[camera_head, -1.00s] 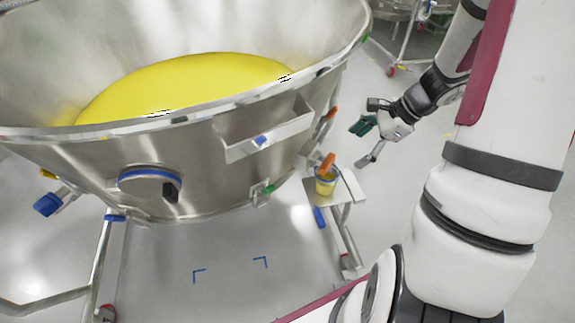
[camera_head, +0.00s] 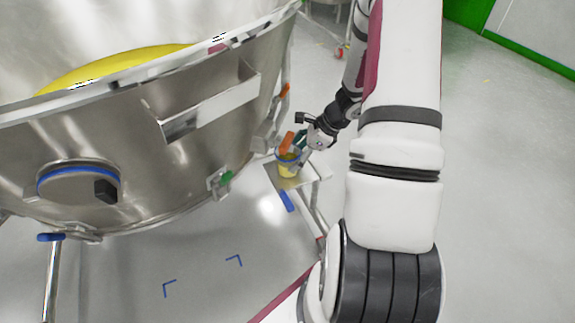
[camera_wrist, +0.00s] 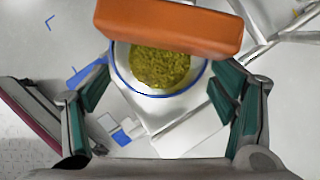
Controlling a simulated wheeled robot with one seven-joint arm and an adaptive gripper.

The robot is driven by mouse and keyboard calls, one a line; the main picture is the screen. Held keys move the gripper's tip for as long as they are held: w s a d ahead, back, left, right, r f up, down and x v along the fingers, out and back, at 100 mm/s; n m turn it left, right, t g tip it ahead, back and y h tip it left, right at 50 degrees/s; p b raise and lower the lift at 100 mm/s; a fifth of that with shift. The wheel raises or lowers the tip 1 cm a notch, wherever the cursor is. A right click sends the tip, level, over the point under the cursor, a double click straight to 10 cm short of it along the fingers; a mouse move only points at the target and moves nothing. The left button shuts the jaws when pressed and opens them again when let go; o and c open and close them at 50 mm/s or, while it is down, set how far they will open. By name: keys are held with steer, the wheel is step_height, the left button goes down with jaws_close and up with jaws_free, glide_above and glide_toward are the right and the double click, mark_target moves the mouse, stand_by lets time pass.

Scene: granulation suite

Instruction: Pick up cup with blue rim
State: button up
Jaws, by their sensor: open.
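The cup with a blue rim (camera_head: 287,169) stands on a small metal shelf beside the large steel vessel. In the wrist view the cup (camera_wrist: 122,84) shows from above, with yellow-green granules inside. An orange object (camera_wrist: 170,27), perhaps a scoop handle, lies across the far part of its opening; it also shows in the head view (camera_head: 287,143). My gripper (camera_head: 298,147) is at the cup, partly hidden by it. In the wrist view its green-padded fingers (camera_wrist: 160,98) are apart, one on each side of the cup, with gaps visible. It is empty.
The large steel vessel (camera_head: 130,130) holds yellow material and stands close left of the cup. The small shelf (camera_head: 305,178) has a blue handle (camera_head: 286,201) below it. Open floor lies to the right.

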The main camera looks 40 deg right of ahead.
steer(key=b+x, duration=0.2)
steer(key=x, duration=0.3)
steer(key=shift+f+b, duration=0.15)
steer(key=shift+b, duration=0.25)
steer(key=c, duration=1.3)
steer(key=shift+c, duration=0.6)
steer(key=shift+r+p, duration=0.35)
steer(key=shift+r, duration=0.05)
steer(key=shift+s, duration=0.1)
